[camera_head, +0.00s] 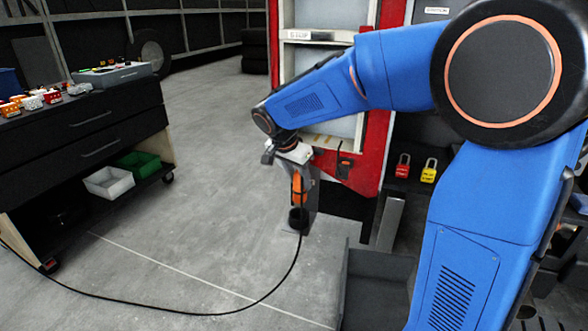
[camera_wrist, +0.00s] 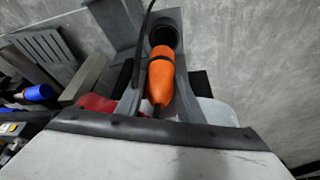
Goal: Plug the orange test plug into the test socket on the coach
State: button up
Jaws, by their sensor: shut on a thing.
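The orange test plug (camera_head: 298,189) is between the fingers of my gripper (camera_head: 299,180), which is shut on it. In the wrist view the plug (camera_wrist: 160,78) points along the picture, with one end near a dark round ring (camera_wrist: 163,36) on a grey bracket. I cannot tell whether the plug touches the ring. A black cable (camera_head: 284,277) runs from beside the plug down to the floor.
A dark workbench (camera_head: 85,130) with small parts stands at left, with white (camera_head: 108,182) and green (camera_head: 139,164) bins on its lower shelf. A red padlock (camera_head: 402,166) and a yellow padlock (camera_head: 429,170) are right of the post. A dark open box (camera_head: 375,285) is in front. Floor at left centre is clear apart from the cable.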

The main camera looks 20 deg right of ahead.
aim_at(299, 191)
jog(key=shift+w+f, duration=0.1)
jog(key=shift+f, duration=2.45)
jog(key=shift+a+f, duration=0.1)
jog(key=shift+f, duration=2)
dwell(3.1)
jog(key=o, duration=1)
jog(key=shift+c, duration=0.2)
